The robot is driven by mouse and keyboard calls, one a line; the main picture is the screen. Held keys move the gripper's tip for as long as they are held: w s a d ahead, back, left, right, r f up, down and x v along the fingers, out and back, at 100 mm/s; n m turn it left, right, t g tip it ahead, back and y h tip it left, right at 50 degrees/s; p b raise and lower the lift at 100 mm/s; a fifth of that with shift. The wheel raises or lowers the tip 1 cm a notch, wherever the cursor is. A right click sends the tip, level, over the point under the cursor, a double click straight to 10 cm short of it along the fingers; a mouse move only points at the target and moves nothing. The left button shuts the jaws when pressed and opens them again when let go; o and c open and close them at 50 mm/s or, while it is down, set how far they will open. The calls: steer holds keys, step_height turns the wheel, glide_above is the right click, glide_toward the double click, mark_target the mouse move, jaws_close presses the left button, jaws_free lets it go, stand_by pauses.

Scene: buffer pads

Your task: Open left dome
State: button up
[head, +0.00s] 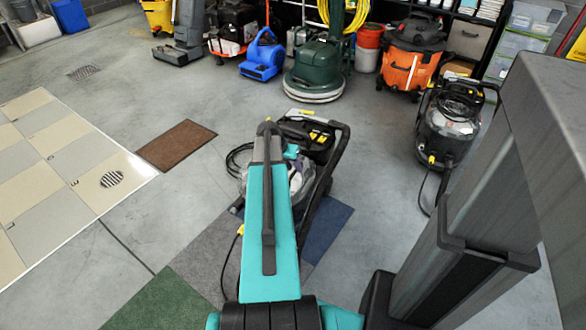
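A black wheeled machine (335,172) with yellow latches on its top stands ahead of me, left of a second similar machine. A clear, shiny dome or tank (303,187) shows on its near side, largely covered by my teal arm. I cannot tell whether this dome is shut or lifted. My arm reaches forward over the machine, and its far end overlaps the machine's top left. My gripper's fingers are hidden behind the arm, so contact cannot be seen. The second machine (450,122), grey and black with a dark clear dome, stands at the right.
Grey, blue (328,228) and green (160,303) carpet tiles lie around the left machine. A brown mat (177,145) and pale floor panels (60,180) lie left. A green floor machine (318,68), blue blower (262,57) and orange vacuum (408,66) stand behind. Black cords trail nearby.

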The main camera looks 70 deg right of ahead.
steer(key=shift+f, duration=0.15)
jaws_close()
stand_by(0.4)
